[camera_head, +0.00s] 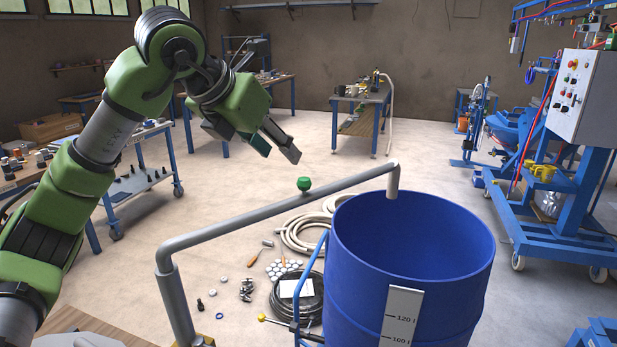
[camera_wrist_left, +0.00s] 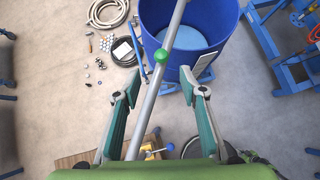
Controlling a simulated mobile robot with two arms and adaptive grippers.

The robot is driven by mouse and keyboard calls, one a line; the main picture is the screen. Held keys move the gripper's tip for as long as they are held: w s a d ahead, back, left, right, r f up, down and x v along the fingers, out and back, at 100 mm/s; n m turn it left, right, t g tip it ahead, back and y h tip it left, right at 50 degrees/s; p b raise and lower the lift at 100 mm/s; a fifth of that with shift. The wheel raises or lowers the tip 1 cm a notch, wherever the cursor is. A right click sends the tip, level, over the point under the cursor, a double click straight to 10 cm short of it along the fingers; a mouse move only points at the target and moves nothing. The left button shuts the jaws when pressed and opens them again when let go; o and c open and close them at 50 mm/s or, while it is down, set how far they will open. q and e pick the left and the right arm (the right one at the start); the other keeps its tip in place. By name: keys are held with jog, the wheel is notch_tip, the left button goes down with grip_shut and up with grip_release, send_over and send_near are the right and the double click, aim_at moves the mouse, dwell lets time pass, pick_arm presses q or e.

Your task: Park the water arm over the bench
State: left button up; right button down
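The water arm (camera_head: 270,208) is a grey bent pipe on an upright post. Its spout (camera_head: 393,180) points down over the open blue drum (camera_head: 405,250). A green knob (camera_head: 304,184) sits on the pipe; it also shows in the left wrist view (camera_wrist_left: 161,56). My left gripper (camera_head: 277,143) is above and to the left of the knob in the head view, apart from the pipe. It is open and empty; in the left wrist view the pipe runs between its fingers (camera_wrist_left: 160,82) from below. My right gripper is not in view. Which surface is the task's bench is unclear.
A wooden surface (camera_head: 85,322) shows at the bottom left. Blue-legged work tables (camera_head: 140,165) stand at the left, another (camera_head: 362,97) at the back. Hoses (camera_head: 305,232) and small parts lie on the floor. A blue machine frame (camera_head: 560,215) with a control box stands right.

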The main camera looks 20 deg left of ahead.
aim_at(304, 177)
pick_arm(q)
jog(key=p+x, duration=0.3)
jog(key=x, duration=0.8)
jog(key=shift+w+d+f, duration=0.1)
jog(key=shift+w+d, duration=0.05)
jog(key=shift+d, duration=0.05)
jog(key=shift+x, duration=0.75)
grip_shut()
